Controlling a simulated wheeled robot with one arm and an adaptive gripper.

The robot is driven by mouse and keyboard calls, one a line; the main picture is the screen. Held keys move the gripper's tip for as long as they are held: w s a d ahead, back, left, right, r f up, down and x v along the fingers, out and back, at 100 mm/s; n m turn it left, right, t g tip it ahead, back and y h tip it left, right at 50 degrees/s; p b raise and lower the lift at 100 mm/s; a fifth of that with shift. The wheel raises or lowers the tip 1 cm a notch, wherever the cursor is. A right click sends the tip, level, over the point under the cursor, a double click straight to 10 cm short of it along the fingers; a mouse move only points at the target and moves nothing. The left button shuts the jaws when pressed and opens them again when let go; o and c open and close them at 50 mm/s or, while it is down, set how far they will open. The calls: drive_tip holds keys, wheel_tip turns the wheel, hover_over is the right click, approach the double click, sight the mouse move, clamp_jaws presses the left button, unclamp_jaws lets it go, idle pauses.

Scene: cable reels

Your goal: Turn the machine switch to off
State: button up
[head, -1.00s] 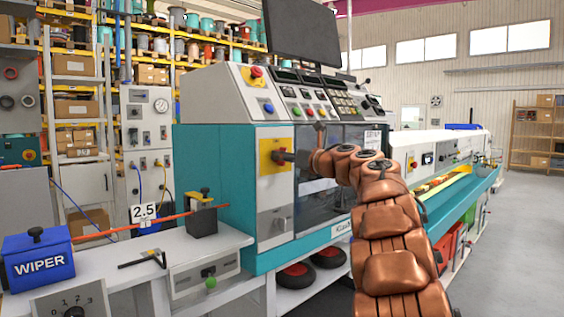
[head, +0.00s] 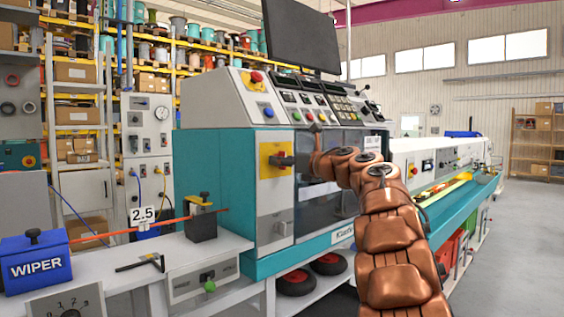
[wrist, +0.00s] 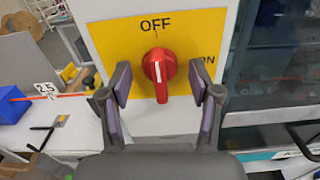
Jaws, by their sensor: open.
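The machine switch is a red rotary knob (wrist: 158,72) on a yellow plate (wrist: 112,42), clear in the wrist view. "OFF" is printed above the knob and "ON" to its right. The knob's grip and white line stand about upright, in line with "OFF". My gripper (wrist: 160,82) is open, with one dark finger on each side of the knob. Gaps show between both fingers and the knob; I see no contact. In the head view, the yellow plate (head: 266,168) is on the machine's front panel, and my gripper (head: 283,160) covers the knob.
The teal and white machine (head: 215,165) fills the middle, with a red button (head: 256,77) above the switch. A bench at left holds a blue WIPER box (head: 36,262) and a black clamp block (head: 201,222). Open floor lies at right.

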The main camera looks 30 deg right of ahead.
drive_tip(key=b+v, duration=0.3)
drive_tip(key=v, duration=0.5)
drive_tip(key=shift+b, duration=0.3)
idle(0.6)
